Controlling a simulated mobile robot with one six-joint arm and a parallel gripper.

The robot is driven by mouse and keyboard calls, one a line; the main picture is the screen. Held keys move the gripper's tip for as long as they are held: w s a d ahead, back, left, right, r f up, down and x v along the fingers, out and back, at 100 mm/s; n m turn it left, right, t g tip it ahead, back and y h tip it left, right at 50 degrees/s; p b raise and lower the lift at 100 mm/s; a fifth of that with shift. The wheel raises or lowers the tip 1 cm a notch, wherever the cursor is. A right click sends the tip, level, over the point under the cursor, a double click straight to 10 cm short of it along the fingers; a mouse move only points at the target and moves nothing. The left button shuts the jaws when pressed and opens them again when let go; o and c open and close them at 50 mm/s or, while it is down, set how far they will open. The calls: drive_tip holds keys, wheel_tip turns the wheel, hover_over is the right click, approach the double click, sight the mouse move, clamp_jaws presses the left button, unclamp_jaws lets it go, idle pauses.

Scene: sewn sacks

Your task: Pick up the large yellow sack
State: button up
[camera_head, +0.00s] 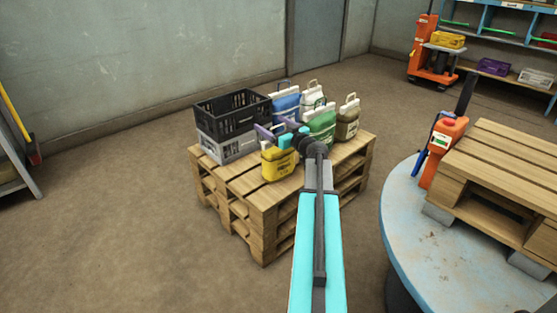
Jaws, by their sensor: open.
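The large yellow sack (279,165) stands at the front of a stack of wooden pallets (262,197). It has a dark label and its top is partly hidden by my gripper. My gripper (268,133), with purple fingers and a turquoise body, is open above the yellow sack. Whether a finger touches the sack cannot be made out. My turquoise arm reaches in from the bottom of the picture and covers part of the pallet's right side.
Behind the sack stand a blue sack (286,102), a green sack (322,124), a white sack (312,97) and an olive sack (347,121). A black crate (232,115) on a grey crate (228,147) is at left. A round table (412,228) stands at right.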

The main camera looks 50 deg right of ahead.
drive_tip(key=shift+c, duration=0.4)
clamp_jaws()
drive_tip(key=shift+r, duration=0.2)
wheel_tip(320, 180, up, 10)
drive_tip(key=p, duration=0.3)
drive_tip(key=shift+f, duration=0.15)
idle(0.8)
